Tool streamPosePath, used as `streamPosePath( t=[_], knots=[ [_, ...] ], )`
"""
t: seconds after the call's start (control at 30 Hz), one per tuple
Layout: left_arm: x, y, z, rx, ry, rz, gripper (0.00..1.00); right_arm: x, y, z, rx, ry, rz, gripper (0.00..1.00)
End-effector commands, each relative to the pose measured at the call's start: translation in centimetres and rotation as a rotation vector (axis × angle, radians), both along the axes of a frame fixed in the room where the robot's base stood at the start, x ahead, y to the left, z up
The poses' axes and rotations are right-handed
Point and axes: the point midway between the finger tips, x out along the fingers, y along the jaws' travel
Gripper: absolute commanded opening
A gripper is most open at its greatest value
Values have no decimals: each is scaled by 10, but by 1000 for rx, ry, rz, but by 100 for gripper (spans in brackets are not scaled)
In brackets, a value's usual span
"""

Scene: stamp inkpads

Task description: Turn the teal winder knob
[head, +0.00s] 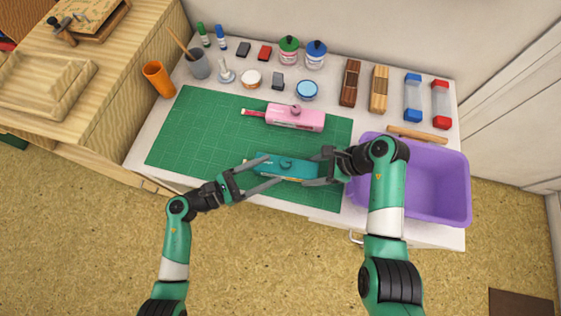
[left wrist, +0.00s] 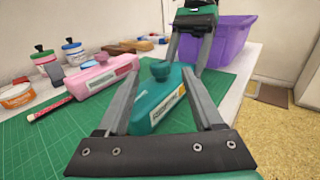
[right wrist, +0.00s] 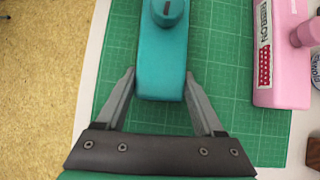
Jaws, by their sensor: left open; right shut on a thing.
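The teal winder (head: 268,165) lies on the green cutting mat, with its round teal knob (head: 287,162) on top. The knob also shows in the left wrist view (left wrist: 159,70) and at the top edge of the right wrist view (right wrist: 170,12). My right gripper (head: 316,168) is shut on the right end of the teal winder's body. Its fingers (right wrist: 160,76) lie along both sides of that end.
A similar pink winder (head: 295,117) lies behind on the green mat (head: 195,135). A purple bin (head: 440,190) stands at the right, close to my right arm. Jars, pads, bottles and wooden blocks line the back of the table. The mat's left part is clear.

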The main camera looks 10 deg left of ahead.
Motion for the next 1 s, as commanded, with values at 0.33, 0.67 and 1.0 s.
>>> streamPosePath(
  t=[0.33,0.67,1.0],
  knots=[
    [29,-35,0,0,0,-1,68,0,0,0,0,0,0,21],
    [29,-35,0,0,0,1,50,0,0,0,0,0,0,21],
    [29,-34,0,0,0,1,0,0,0,0,0,0,0,21]
  ],
)
